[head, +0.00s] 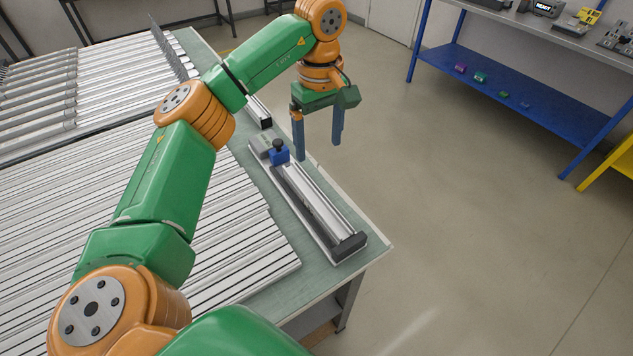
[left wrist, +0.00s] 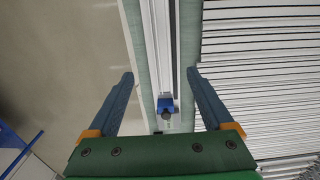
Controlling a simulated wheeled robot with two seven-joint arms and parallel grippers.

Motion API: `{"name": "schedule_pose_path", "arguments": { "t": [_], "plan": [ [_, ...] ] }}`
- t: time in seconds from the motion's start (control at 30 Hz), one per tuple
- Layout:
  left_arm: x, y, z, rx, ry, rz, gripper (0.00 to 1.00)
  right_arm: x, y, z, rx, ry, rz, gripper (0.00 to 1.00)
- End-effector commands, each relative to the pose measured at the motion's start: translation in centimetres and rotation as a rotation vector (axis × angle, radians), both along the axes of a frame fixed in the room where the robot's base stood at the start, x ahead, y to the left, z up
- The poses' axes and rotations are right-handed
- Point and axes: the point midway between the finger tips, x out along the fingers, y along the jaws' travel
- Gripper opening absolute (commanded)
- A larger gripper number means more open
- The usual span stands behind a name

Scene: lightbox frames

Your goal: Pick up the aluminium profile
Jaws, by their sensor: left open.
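Many long silver aluminium profiles (head: 215,228) lie side by side on the table at the left of the head view. A separate silver bar (head: 318,205) lies in a narrow fixture near the table's right edge, with a blue clamp (head: 279,154) at its far end and a black end block (head: 349,246) at its near end. My left gripper (head: 319,150) is open and empty, pointing down near the clamp end. In the left wrist view the bar (left wrist: 158,45) and blue clamp (left wrist: 167,105) show between the open fingers (left wrist: 160,73). My right gripper is not in view.
The green tabletop (head: 375,251) ends just right of the fixture, with open floor (head: 450,200) beyond. A blue shelf unit (head: 500,78) with small items stands at the upper right. A metal rack (head: 172,47) stands at the table's far side.

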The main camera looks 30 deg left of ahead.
Motion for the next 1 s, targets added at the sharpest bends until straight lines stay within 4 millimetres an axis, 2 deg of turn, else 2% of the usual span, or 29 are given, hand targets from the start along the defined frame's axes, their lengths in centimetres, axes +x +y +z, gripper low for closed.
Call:
{"name": "schedule_pose_path", "arguments": {
  "t": [0.03, 0.23, 0.6, 0.77, 1.0],
  "plan": [
    [0.0, 0.0, -1.0, 0.000, 0.000, 0.000, 0.85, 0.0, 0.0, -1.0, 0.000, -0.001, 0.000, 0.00],
    [0.0, 0.0, -3.8, 0.000, 0.000, 0.000, 0.85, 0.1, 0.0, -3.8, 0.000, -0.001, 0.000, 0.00],
    [0.0, 0.0, -10.1, 0.000, 0.000, 0.000, 0.85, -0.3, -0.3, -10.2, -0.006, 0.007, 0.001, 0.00],
    [0.0, 0.1, -11.3, 0.001, 0.003, 0.000, 0.85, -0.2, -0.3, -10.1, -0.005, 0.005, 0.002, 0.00],
    [-0.4, 0.8, -15.4, 0.000, 0.005, -0.001, 0.85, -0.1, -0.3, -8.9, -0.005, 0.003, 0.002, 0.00]
  ]
}}
